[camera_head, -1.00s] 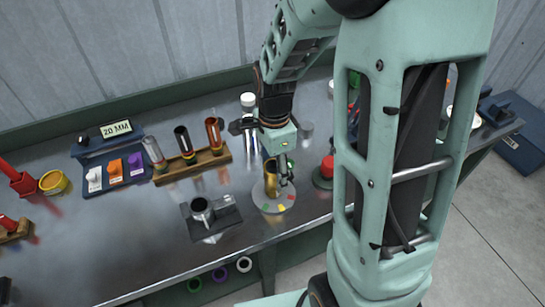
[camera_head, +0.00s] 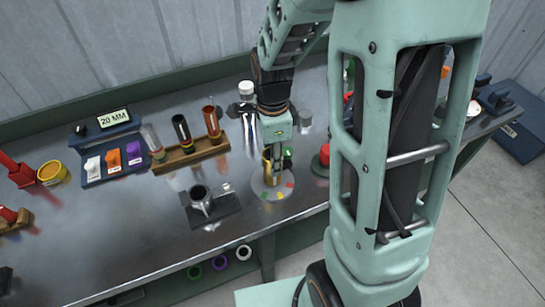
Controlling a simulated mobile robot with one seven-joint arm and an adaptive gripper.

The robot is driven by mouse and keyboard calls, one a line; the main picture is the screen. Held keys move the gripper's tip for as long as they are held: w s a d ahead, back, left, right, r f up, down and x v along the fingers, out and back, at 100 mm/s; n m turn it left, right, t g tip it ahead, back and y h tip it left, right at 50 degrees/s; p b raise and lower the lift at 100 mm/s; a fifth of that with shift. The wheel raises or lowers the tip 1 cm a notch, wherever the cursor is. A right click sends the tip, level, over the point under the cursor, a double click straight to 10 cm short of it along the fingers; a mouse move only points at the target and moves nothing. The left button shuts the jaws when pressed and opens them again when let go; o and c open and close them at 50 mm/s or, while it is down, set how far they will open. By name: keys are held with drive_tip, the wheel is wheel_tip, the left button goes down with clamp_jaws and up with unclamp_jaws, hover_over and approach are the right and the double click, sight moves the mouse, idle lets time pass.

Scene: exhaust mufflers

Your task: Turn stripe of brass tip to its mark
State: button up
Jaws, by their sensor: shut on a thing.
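The brass tip (camera_head: 267,167) stands upright on a round pale plate (camera_head: 259,189) near the front of the bench. The plate has small coloured marks near its front rim, among them yellow, green and red. My gripper (camera_head: 273,158) comes down from above and is shut on the upper part of the brass tip. The fingers cover part of the tip. I cannot make out the stripe on it, so how it lies to any mark cannot be told.
A dark block with a metal pipe collar (camera_head: 202,201) stands left of the plate. A wooden rack (camera_head: 190,158) with several tubes is behind it. A red-topped item (camera_head: 324,157) stands close on the right. A blue tray (camera_head: 112,168) and "20 MM" sign (camera_head: 114,120) are farther left.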

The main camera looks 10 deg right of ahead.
drive_tip(key=m+p, duration=0.1)
drive_tip(key=m, duration=0.3)
drive_tip(key=shift+r, duration=0.1)
drive_tip(key=shift+r+m+p, duration=0.1)
drive_tip(key=shift+m+p, duration=0.5)
drive_tip(key=shift+m, duration=1.4)
drive_tip(key=o, duration=1.4)
drive_tip(key=shift+c, duration=0.2)
